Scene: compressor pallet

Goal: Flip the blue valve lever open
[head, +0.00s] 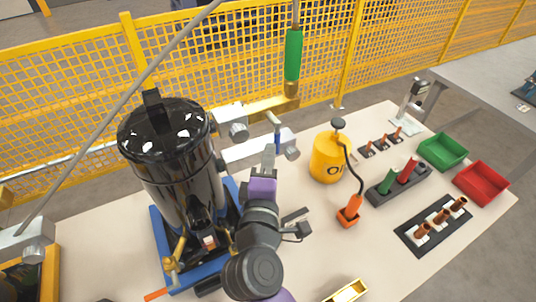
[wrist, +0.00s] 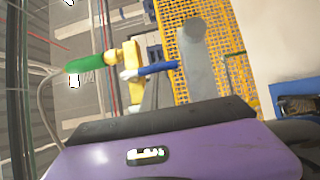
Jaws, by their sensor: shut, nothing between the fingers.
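The blue valve lever (wrist: 157,69) sticks out sideways from a brass valve (wrist: 133,72) in the wrist view. In the head view the brass valve (head: 272,105) lies below a green cylinder (head: 293,55), and the lever (head: 277,126) shows as a short dark blue bar hanging from it. My gripper (head: 269,150) is shut and empty, just below the lever in the head view.
A black tank (head: 180,165) stands left of my arm on a blue base. A yellow canister (head: 327,158) with an orange-ended hose stands to the right. Beyond are green (head: 443,151) and red (head: 482,183) bins. A yellow mesh fence (head: 75,85) runs behind.

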